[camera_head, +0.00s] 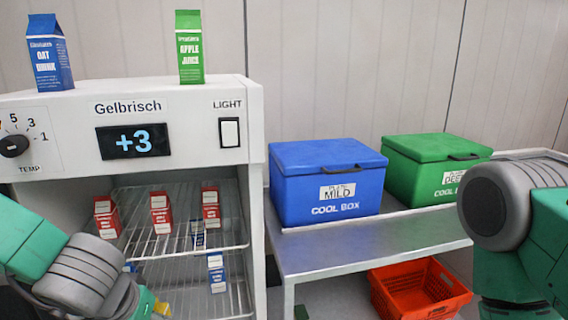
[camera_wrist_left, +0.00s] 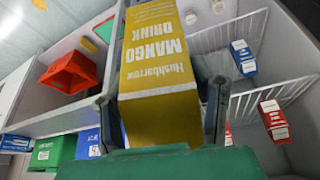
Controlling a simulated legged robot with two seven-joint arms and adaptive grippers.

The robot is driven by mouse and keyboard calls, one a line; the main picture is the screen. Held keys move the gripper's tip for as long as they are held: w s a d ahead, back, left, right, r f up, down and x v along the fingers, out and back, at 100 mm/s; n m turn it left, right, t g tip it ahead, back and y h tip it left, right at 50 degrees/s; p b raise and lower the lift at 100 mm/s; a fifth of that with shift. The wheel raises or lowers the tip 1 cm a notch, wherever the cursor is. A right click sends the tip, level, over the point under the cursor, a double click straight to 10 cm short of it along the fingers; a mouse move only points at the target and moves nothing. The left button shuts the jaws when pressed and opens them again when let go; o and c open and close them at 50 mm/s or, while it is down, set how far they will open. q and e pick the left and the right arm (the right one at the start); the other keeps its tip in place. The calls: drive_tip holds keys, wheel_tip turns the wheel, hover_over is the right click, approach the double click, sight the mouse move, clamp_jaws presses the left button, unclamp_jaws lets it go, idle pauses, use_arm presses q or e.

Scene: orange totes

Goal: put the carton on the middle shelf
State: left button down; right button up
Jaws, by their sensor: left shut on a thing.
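A yellow mango drink carton (camera_wrist_left: 155,65) is held between the two fingers of my left gripper (camera_wrist_left: 160,105), which is shut on it. In the head view only a small yellow bit of the carton (camera_head: 162,308) shows beside my left wrist at the lower left, in front of the open fridge (camera_head: 255,190). Inside, a wire shelf (camera_head: 185,240) bears three red-and-white cartons (camera_head: 161,212). A lower wire shelf (camera_head: 205,302) has a blue-and-white carton (camera_head: 216,272); another blue one shows through the wires. My right arm is at the right edge; its gripper is out of view.
A blue oat drink carton (camera_head: 50,55) and a green apple juice carton (camera_head: 189,48) stand on the fridge top. A blue cool box (camera_head: 325,185) and a green cool box (camera_head: 425,170) sit on a metal bench (camera_head: 370,240). An orange tote (camera_head: 420,290) is below.

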use_arm(q)
drive_tip(key=s+f, duration=0.4)
drive_tip(key=f, duration=0.1)
drive_tip(key=shift+s+d+f, duration=0.15)
drive_tip(key=shift+s+d, duration=0.05)
drive_tip(key=shift+d, duration=0.1)
drive_tip(key=shift+a+f, duration=0.1)
